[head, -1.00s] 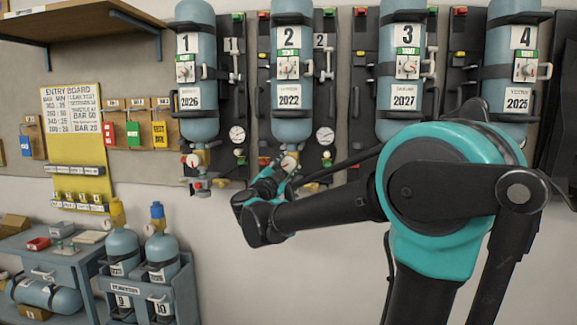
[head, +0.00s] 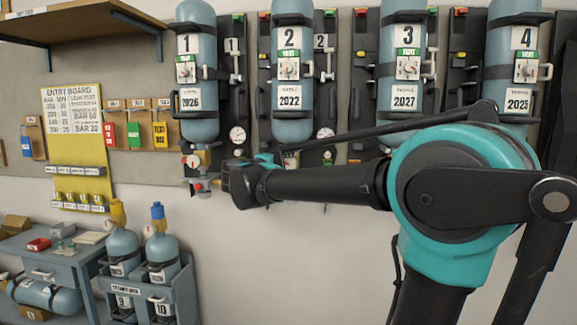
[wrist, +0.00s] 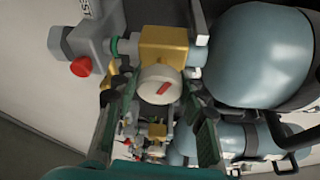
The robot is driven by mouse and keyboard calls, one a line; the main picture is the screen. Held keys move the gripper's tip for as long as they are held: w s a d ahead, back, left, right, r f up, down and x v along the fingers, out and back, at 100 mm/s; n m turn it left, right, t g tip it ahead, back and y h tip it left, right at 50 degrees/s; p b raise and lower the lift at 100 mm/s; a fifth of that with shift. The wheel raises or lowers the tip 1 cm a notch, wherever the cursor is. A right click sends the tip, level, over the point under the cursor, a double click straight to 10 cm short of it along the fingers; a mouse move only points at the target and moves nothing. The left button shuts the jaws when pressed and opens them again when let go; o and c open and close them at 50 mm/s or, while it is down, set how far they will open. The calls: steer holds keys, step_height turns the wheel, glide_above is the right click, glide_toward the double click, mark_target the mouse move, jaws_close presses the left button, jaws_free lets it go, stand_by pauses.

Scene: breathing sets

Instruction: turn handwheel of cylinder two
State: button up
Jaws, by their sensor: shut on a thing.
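Cylinder two (head: 291,105) is a blue-grey bottle strapped upright to the wall board. Its brass valve (wrist: 165,45) and round white handwheel with a red bar (wrist: 160,85) show large in the wrist view. My gripper (wrist: 157,98) has one dark finger on each side of this handwheel and is shut on it. In the head view my gripper (head: 280,160) reaches the valve from the left, and my wrist and gripper hide most of the valve and handwheel. How far the wheel is turned cannot be told.
Cylinder one (head: 198,125), cylinder three (head: 402,120) and cylinder four (head: 512,105) hang alongside. Cylinder one's valve (head: 198,162) is close to my wrist. A rack of bottles (head: 150,290) and a bench (head: 50,260) stand lower left. The wall below the board is clear.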

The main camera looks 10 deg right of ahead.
steer(key=m+y, duration=0.1)
steer(key=m, duration=0.2)
steer(key=shift+m+g+y, duration=0.3)
steer(key=shift+m+g, duration=0.1)
steer(key=m+y, duration=0.1)
steer(key=m, duration=0.1)
steer(key=shift+s+d+m+y, duration=0.1)
steer(key=shift+m+y, duration=0.2)
steer(key=shift+y, duration=0.1)
steer(key=m+y, duration=0.2)
steer(key=m, duration=0.1)
steer(key=m+y, duration=0.2)
steer(key=m, duration=0.1)
steer(key=shift+d, duration=0.15)
steer(key=m+t+y, duration=0.1)
steer(key=m+y, duration=0.1)
steer(key=m, duration=0.1)
steer(key=m+t, duration=0.1)
steer(key=m+y, duration=0.1)
steer(key=m, duration=0.1)
steer(key=shift+m+t+y, duration=0.3)
steer(key=shift+t, duration=0.1)
steer(key=m+t+y, duration=0.1)
steer(key=m, duration=0.2)
steer(key=shift+m, duration=0.3)
steer(key=shift+m+t, duration=0.9)
steer(key=shift+m, duration=0.7)
